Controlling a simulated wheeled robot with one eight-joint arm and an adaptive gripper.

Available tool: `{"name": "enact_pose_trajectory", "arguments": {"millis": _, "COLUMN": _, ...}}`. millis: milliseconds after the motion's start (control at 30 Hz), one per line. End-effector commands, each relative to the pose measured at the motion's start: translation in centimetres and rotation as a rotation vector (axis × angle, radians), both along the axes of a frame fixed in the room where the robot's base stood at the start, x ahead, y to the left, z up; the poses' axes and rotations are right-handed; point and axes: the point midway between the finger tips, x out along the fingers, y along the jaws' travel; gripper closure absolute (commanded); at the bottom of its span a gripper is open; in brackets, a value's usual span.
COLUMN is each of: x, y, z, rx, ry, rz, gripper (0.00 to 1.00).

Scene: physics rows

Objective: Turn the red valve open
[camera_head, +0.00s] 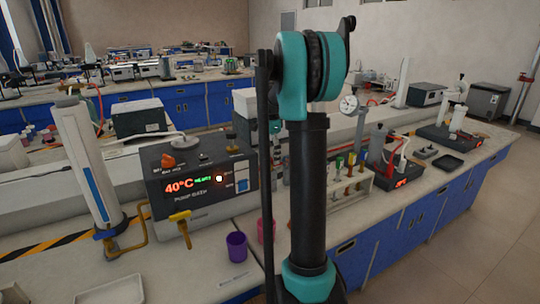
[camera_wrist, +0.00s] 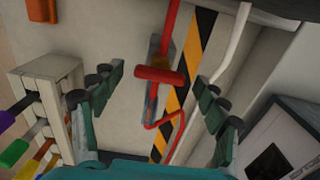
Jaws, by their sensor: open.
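The red valve (camera_wrist: 160,75) shows in the wrist view as a red crossbar handle, near the middle. A red pipe (camera_wrist: 172,25) runs up from it, and a bent red rod (camera_wrist: 170,128) lies below it. My gripper (camera_wrist: 157,79) is open, with its green fingers to the left and right of the handle in the picture. I see no finger touching the handle; the depth between them is hard to tell. In the head view, I cannot make out the red valve or my gripper; my arm covers the middle of the bench.
A tube rack (camera_wrist: 48,75) with coloured tubes stands close to the left finger; it also shows in the head view (camera_head: 355,190). A white pipe (camera_wrist: 225,65) and box (camera_wrist: 285,140) lie right. A pump box (camera_head: 200,180), yellow valve (camera_head: 181,218) and purple cup (camera_head: 237,246) stand left of my arm.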

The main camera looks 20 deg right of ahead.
Motion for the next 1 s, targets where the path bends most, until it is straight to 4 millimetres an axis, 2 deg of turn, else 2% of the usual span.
{"name": "enact_pose_trajectory", "arguments": {"millis": 167, "x": 0.01, "y": 0.0, "z": -0.01, "rx": 0.0, "ry": 0.0, "rz": 0.0, "gripper": 0.26}}
{"name": "enact_pose_trajectory", "arguments": {"millis": 200, "x": 0.01, "y": 0.0, "z": 0.0, "rx": 0.0, "ry": 0.0, "rz": 0.0, "gripper": 0.28}}
{"name": "enact_pose_trajectory", "arguments": {"millis": 600, "x": 0.01, "y": 0.0, "z": 0.01, "rx": 0.0, "ry": 0.0, "rz": 0.0, "gripper": 0.76}}
{"name": "enact_pose_trajectory", "arguments": {"millis": 1000, "x": 0.01, "y": 0.0, "z": 0.02, "rx": 0.0, "ry": 0.0, "rz": 0.088, "gripper": 0.76}}
